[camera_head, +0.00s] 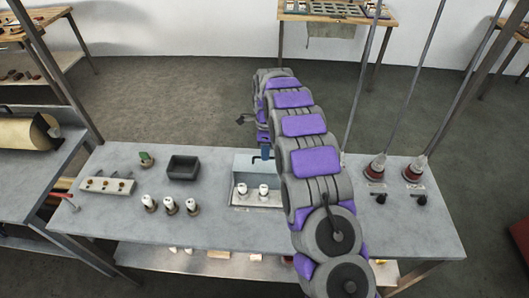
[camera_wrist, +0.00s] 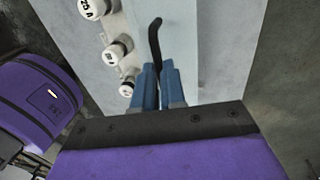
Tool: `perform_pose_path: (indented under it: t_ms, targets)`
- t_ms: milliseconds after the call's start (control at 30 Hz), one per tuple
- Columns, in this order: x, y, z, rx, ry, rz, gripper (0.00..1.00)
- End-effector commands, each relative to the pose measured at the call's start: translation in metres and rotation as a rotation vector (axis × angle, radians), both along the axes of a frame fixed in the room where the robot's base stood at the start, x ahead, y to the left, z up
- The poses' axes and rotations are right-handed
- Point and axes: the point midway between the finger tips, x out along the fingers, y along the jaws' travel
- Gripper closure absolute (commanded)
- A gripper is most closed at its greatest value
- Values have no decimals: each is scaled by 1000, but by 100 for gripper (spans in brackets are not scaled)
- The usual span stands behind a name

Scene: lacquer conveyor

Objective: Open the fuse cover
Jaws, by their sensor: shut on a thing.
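The fuse cover (camera_head: 243,163) is a pale panel that appears raised at the back of the fuse box, with white fuses (camera_head: 263,190) exposed in front of it. In the wrist view the pale cover (camera_wrist: 180,35) carries a dark curved handle (camera_wrist: 155,35). White fuses (camera_wrist: 117,51) line its left side. My gripper (camera_wrist: 158,72) has blue fingers shut on the lower part of the handle. In the head view my gripper (camera_head: 265,153) is at the cover, and my arm hides the right part of the box. The cover's exact angle is unclear.
On the grey table (camera_head: 110,215) stand loose white fuses (camera_head: 170,205), a dark open bin (camera_head: 183,166), a pale block with several fittings (camera_head: 107,185) and a small green item (camera_head: 146,158).

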Motion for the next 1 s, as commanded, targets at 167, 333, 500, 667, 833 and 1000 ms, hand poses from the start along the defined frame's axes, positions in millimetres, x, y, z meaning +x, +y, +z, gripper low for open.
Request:
perform_pose_path:
  t_ms: [167,333,500,667,833,1000]
  targets:
    - [6,0,1,1,2,0,100]
    - [9,0,0,1,-2,0,100]
    - [10,0,0,1,-4,0,100]
    - [10,0,0,1,-4,0,75]
    - [8,0,0,0,-1,0,64]
    - [8,0,0,0,1,0,64]
